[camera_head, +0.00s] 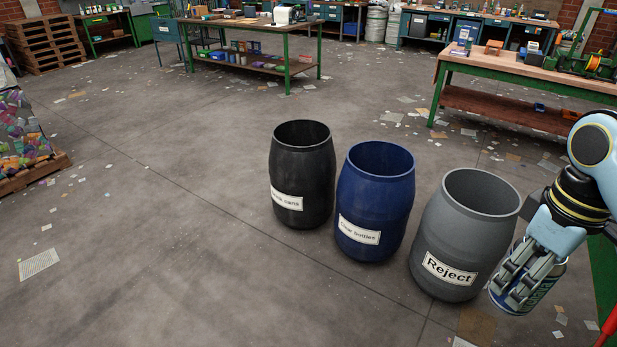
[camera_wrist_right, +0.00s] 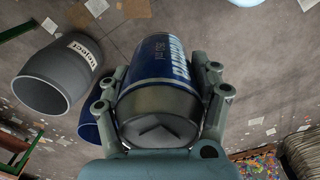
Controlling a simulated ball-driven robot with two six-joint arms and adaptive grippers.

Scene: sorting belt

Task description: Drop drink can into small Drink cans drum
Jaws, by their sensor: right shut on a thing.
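My right gripper (camera_head: 527,282) is shut on a dark blue drink can (camera_head: 543,285) with pale lettering, held at the right beside the grey drum. The right wrist view shows the can (camera_wrist_right: 160,75) tilted between the fingers, its dark end toward the camera. The black drum (camera_head: 317,187), whose label partly reads "cans", stands upright and open at the left of three drums. My right gripper is apart from it, far to its right. My left gripper is not in view.
A blue drum (camera_head: 390,195) and a grey drum (camera_head: 452,215) labelled "Reject" stand between the black drum and my right gripper. Workbenches (camera_head: 262,32) line the back. The floor left of the drums is mostly clear, with scattered paper.

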